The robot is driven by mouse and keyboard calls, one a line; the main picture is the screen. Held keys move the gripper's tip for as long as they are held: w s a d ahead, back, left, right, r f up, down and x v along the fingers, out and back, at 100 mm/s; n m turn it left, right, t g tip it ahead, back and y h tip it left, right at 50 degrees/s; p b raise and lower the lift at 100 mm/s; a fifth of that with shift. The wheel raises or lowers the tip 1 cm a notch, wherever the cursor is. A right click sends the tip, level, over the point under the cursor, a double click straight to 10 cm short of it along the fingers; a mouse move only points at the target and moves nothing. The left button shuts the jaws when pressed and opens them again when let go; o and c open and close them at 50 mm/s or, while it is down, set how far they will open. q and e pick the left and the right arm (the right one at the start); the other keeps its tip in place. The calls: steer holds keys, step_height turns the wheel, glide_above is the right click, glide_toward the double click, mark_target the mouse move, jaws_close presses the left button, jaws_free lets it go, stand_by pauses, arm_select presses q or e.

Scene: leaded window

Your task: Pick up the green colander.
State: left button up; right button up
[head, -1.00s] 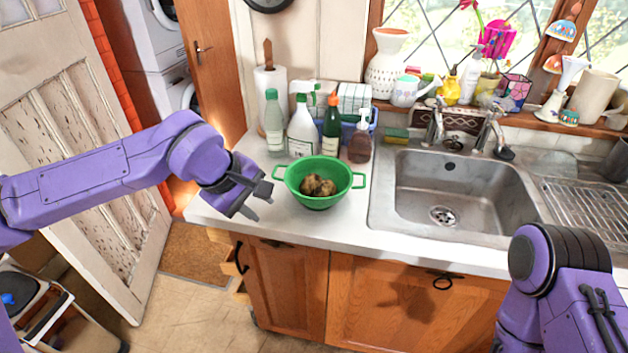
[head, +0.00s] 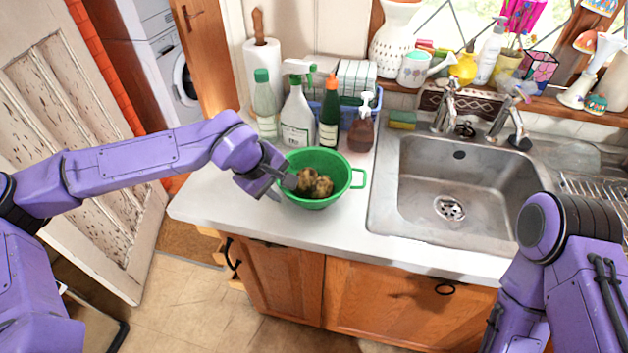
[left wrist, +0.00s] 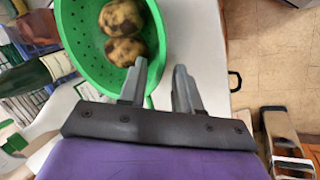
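The green colander (head: 318,198) stands upright on the white counter, left of the sink, with brown potatoes (head: 314,184) in it. It also shows in the left wrist view (left wrist: 85,45). My left gripper (head: 281,188) is open at the colander's left side. In the left wrist view its fingers (left wrist: 159,90) are apart, one over the colander's edge and the other over the counter outside it. The colander's left handle is mostly hidden by the gripper; its right handle (head: 359,178) is clear. I cannot tell whether the fingers touch the colander. My right gripper is out of view.
Behind the colander stand a clear bottle (head: 265,105), a white spray bottle (head: 297,120), a dark green bottle (head: 329,118) and a brown soap dispenser (head: 362,128). The sink (head: 455,185) lies to the right. The counter's front left (head: 215,200) is clear.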

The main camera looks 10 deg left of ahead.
arm_select(q)
steer(key=x, duration=0.3)
steer(key=shift+w+d, duration=0.1)
steer(key=shift+d, duration=0.1)
jaws_close()
